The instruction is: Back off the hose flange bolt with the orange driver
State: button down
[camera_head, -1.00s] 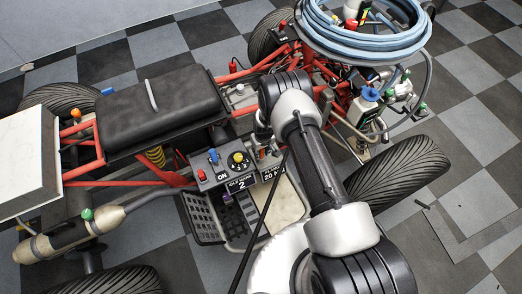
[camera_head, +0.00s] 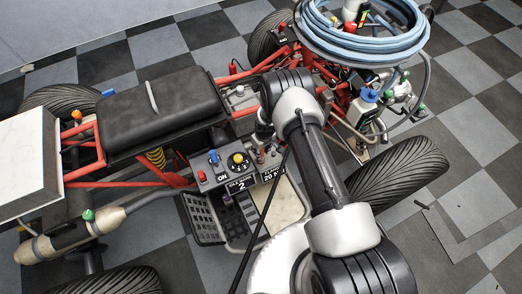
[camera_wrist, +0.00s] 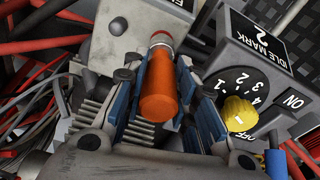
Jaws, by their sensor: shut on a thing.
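The orange driver (camera_wrist: 158,88) shows in the wrist view, with a reddish collar at its upper end. My gripper (camera_wrist: 165,100) is shut on it, with blue pads on either side of the handle. The driver's collar end lies near a pale grey block (camera_wrist: 130,28) with a partly cut-off label. I cannot make out the driver's bit or the hose flange bolt. In the head view my gripper (camera_head: 264,132) is mostly hidden by my arm, just behind the control panel.
A control panel (camera_head: 222,172) with a yellow dial (camera_wrist: 238,112), an ON switch and an IDLE MARK label stands close beside my gripper. Red frame tubes and wires crowd around. A black seat (camera_head: 160,108) lies left; a blue hose coil (camera_head: 365,48) lies upper right.

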jog(key=shift+m+b, duration=0.4)
jog(key=shift+m, duration=1.8)
jog(key=shift+a+m+h, duration=0.1)
jog(key=shift+m+h, duration=0.4)
jog(key=shift+m, duration=1.9)
jog(key=shift+f, duration=0.1)
jog(key=shift+f, duration=0.65)
jog(key=shift+n, duration=1.2)
